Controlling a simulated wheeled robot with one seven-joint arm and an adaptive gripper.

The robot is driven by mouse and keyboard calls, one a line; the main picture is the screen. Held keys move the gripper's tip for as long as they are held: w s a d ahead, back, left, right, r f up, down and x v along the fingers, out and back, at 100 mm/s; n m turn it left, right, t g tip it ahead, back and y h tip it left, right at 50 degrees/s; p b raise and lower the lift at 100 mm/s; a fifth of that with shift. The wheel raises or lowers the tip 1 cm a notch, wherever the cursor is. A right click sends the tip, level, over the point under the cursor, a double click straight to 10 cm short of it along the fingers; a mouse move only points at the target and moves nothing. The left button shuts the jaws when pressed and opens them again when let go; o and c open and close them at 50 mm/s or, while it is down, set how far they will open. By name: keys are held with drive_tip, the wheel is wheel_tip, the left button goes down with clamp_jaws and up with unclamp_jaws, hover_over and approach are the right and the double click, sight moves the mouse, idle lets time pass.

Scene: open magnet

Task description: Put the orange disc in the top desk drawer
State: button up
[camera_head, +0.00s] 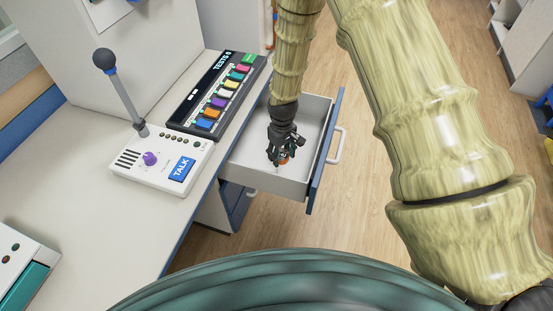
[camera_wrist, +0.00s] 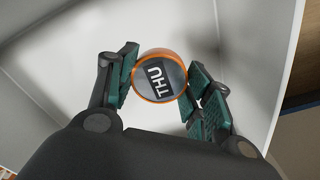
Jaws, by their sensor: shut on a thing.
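The orange disc (camera_wrist: 148,88) shows in the wrist view between the two fingers of my gripper (camera_wrist: 160,82). Its rim is orange and its grey face carries a dark label reading "THU". In the head view a bit of the orange disc (camera_head: 284,157) shows beneath my gripper (camera_head: 283,155). My gripper is shut on the disc and points down over the inside of the open top desk drawer (camera_head: 256,178). The drawer is light grey inside with a blue front and a white handle. Whether the disc touches the drawer floor, I cannot tell.
On the desk (camera_head: 110,225) stand a white TALK box (camera_head: 150,170) with a microphone and a panel of coloured buttons (camera_head: 215,98). Another drawer front (camera_head: 237,200) is below the open drawer. Wooden floor (camera_head: 360,200) is clear to the right.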

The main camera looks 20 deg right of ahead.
sight(281, 170)
drive_tip(key=shift+f+p, duration=0.3)
drive_tip(key=shift+f, duration=3.2)
drive_tip(key=shift+f, duration=0.15)
drive_tip(key=o, duration=1)
drive_tip(key=shift+o, duration=0.2)
drive_tip(key=shift+r+b, duration=0.65)
drive_tip(key=shift+r, duration=5.5)
